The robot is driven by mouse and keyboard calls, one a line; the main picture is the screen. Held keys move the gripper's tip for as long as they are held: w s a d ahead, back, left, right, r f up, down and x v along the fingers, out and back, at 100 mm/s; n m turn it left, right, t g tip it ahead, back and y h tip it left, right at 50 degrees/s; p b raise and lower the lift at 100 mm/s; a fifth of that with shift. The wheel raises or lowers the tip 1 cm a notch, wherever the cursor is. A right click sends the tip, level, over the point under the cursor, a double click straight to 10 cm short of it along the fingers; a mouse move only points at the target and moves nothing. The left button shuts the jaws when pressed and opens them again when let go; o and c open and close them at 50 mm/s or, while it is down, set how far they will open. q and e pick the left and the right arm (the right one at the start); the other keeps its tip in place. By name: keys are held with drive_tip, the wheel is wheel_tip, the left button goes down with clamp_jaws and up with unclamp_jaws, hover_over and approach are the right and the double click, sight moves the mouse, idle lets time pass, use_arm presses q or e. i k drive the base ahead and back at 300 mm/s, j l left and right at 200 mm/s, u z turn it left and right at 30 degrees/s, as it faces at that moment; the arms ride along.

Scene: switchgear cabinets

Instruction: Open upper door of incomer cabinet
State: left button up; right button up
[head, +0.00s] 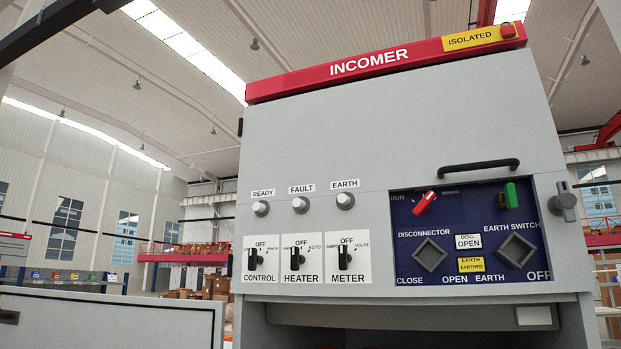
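The incomer cabinet (330,110) stands in front of me in the head view, with a red INCOMER header (370,62) on top. Its grey upper front looks closed and flush. A black bar handle (478,167) sits above the blue switch panel (470,235), and a grey latch or knob (564,200) is at the right edge. A small dark hinge-like part (240,127) shows on the left edge. Neither of my grippers is in view.
Three lamps (300,204) and three rotary switches (295,258) sit on the cabinet's left front. Below is a dark open compartment (400,335). A light panel (110,318), seemingly a swung-open lower door, stands at the lower left. Boxes and a red-railed platform are far behind.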

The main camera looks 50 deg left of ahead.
sight(320, 169)
drive_tip(key=u, duration=1.3)
